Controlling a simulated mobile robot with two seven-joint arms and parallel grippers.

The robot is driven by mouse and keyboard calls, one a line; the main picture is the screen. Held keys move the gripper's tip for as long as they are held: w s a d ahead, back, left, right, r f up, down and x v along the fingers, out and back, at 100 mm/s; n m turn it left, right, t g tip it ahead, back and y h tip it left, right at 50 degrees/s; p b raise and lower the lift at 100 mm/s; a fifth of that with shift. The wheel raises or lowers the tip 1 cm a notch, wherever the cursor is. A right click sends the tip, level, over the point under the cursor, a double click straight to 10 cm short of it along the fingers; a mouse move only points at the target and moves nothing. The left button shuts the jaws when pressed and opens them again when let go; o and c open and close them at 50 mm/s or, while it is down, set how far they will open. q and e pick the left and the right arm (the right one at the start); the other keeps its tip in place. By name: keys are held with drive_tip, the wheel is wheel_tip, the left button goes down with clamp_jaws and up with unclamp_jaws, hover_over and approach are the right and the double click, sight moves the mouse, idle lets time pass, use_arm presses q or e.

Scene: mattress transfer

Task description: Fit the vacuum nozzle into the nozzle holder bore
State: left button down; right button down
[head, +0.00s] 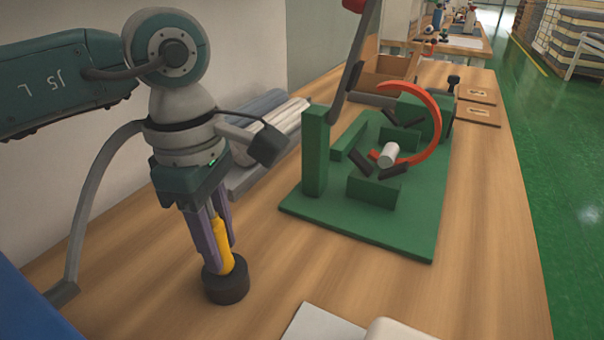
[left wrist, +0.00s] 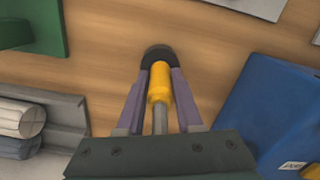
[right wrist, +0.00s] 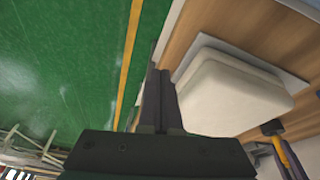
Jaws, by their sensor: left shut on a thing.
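The yellow nozzle (head: 221,247) with a grey shaft stands nearly upright between the purple fingers of my left gripper (head: 218,252), which is shut on it. Its lower end meets a short black round holder (head: 226,284) on the table. In the left wrist view the yellow nozzle (left wrist: 160,82) lines up with the black holder (left wrist: 157,54). The bore is hidden, so I cannot tell how deep the nozzle sits in it. My right gripper (right wrist: 160,78) shows only in its wrist view, with its dark fingers together and nothing visible between them.
A green fixture board (head: 410,235) with an orange ring (head: 432,110) stands right of the holder. Grey rails with white rolls (head: 270,130) lie behind. A white pad (right wrist: 230,92) lies at the near table edge. A blue box (left wrist: 285,115) is close to the left gripper.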

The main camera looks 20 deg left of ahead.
use_arm(q)
drive_tip(key=shift+f+b, duration=0.35)
drive_tip(key=shift+f, duration=0.05)
drive_tip(key=c, duration=0.5)
unclamp_jaws()
